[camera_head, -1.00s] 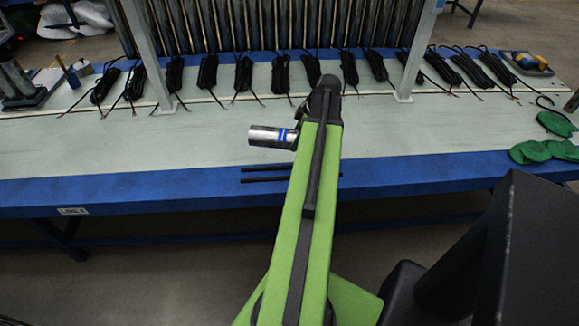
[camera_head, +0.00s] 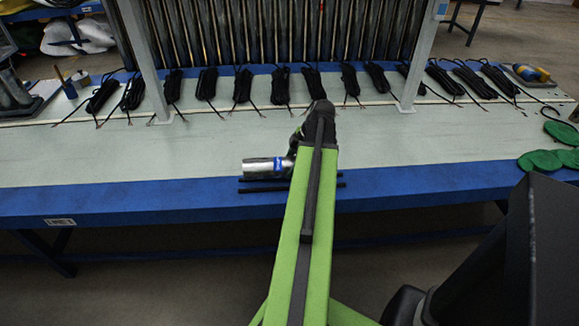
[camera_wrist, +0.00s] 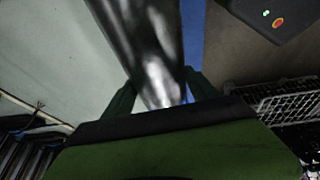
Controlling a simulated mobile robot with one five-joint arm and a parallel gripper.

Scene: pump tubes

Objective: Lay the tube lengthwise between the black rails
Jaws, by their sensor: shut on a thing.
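The tube (camera_head: 262,168) is a shiny metal cylinder with a blue band. In the head view it lies level, pointing left, just above or behind the black rails (camera_head: 262,189) at the blue front edge of the table. I cannot tell whether it touches them. My gripper (camera_wrist: 160,88) is shut on the tube, which runs up between the two fingers in the wrist view (camera_wrist: 150,45). In the head view my arm hides the gripper's fingers and the tube's right end, and covers part of the rails.
The table (camera_head: 100,160) has a pale top with a blue front edge. Several black cable bundles (camera_head: 243,85) lie along the back, before a row of upright tubes. Green round pads (camera_head: 545,160) lie at the right. The table's middle is clear.

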